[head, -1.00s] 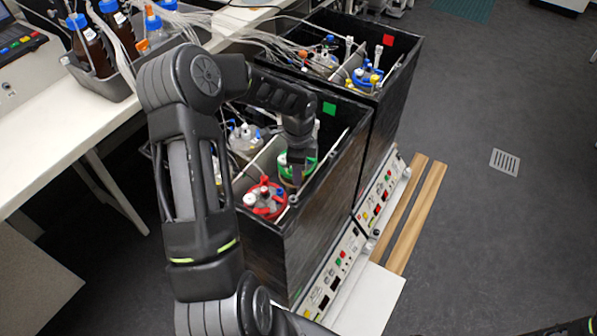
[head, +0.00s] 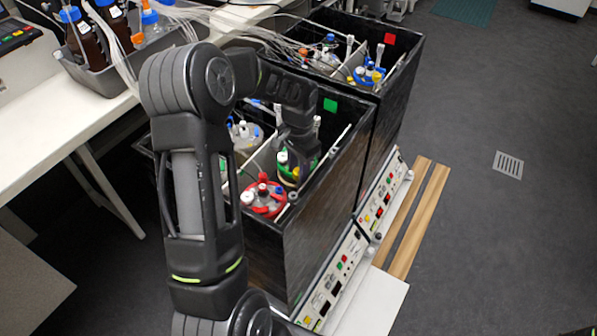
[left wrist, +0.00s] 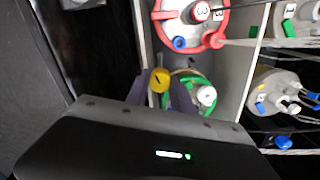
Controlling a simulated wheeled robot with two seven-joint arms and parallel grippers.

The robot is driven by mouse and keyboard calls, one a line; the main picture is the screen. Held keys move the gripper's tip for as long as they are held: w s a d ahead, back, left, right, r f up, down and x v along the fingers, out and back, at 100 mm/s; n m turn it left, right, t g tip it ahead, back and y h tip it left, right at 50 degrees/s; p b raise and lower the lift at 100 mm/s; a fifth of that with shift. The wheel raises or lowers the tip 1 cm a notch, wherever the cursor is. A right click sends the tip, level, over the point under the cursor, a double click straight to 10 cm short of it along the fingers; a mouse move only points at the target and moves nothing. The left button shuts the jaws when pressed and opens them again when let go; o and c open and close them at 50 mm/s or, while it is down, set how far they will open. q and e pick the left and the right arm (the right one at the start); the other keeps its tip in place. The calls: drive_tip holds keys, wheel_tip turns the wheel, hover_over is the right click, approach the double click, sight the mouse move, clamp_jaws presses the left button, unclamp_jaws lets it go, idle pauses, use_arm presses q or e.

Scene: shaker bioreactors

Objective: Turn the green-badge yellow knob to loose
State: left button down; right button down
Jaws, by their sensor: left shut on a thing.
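The green badge (head: 330,105) is on the inner wall of the nearer black box (head: 310,245). Inside that box is a vessel with a green-rimmed lid (head: 283,158), partly covered by my left gripper (head: 299,172). In the left wrist view the yellow knob (left wrist: 159,79) sits by this lid, between the fingertips of my left gripper (left wrist: 158,88), which is shut on it. The knob's lower part is hidden. A white-capped port (left wrist: 206,96) stands right of the fingers. My right gripper is not in view.
A red-rimmed vessel (head: 264,206) stands close by in the same box, with a clear vessel (head: 243,138) behind the divider. The farther box with a red badge (head: 390,39) holds more vessels and tubing. A white bench (head: 60,140) is at left; open floor lies right.

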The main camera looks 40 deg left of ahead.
use_arm(q)
drive_tip(key=n, duration=0.3)
drive_tip(key=shift+b, duration=0.4)
drive_tip(key=n, duration=0.3)
drive_tip(key=shift+n+b, duration=0.3)
drive_tip(key=shift+b, duration=0.05)
drive_tip(key=n, duration=0.3)
drive_tip(key=shift+n, duration=2.2)
drive_tip(key=c, duration=1.1)
unclamp_jaws()
